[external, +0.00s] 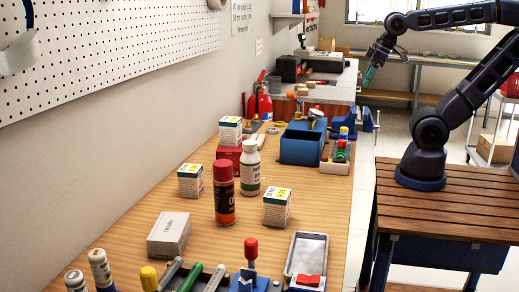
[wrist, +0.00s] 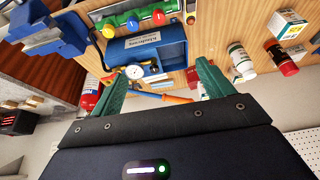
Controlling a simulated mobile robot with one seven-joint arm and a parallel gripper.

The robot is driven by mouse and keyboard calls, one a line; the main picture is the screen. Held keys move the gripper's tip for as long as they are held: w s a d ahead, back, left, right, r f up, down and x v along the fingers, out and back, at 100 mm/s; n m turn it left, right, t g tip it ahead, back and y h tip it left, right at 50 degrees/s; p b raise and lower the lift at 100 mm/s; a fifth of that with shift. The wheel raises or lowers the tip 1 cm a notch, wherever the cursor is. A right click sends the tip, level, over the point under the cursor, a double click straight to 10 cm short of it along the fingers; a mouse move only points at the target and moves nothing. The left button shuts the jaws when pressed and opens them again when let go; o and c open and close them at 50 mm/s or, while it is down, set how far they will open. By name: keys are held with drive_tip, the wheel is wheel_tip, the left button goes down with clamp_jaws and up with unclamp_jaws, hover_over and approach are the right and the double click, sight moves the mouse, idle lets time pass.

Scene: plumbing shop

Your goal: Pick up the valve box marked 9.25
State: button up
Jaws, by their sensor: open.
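Three similar white valve boxes with green and yellow labels are on the wooden bench in the external view: one (external: 190,181) at left, one (external: 277,208) at right, and one (external: 230,131) farther back on a red box. Their marks are too small for me to read, so I cannot tell which is 9.25. One such box (wrist: 290,25) shows at the upper right of the wrist view.
A red-capped can (external: 224,194) and white bottle (external: 250,168) stand between the boxes. A grey-white carton (external: 168,236) lies nearer. A blue bin (external: 302,144), a vise (external: 345,122) and a fire extinguisher (external: 263,102) are farther back. A pegboard wall (external: 110,50) borders the left.

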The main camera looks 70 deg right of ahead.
drive_tip(key=shift+o, duration=0.4)
drive_tip(key=w+a+f, duration=0.1)
drive_tip(key=w+a, duration=0.7)
drive_tip(key=w, duration=0.4)
hover_over(282, 192)
drive_tip(key=s, duration=0.3)
wheel_tip(282, 192, down, 18)
drive_tip(key=x, duration=0.6)
drive_tip(key=shift+w+a+r, duration=0.1)
drive_tip(key=shift+a+x, duration=0.2)
drive_tip(key=shift+x, duration=2.5)
drive_tip(key=shift+w+r, duration=0.1)
drive_tip(key=c, duration=1.4)
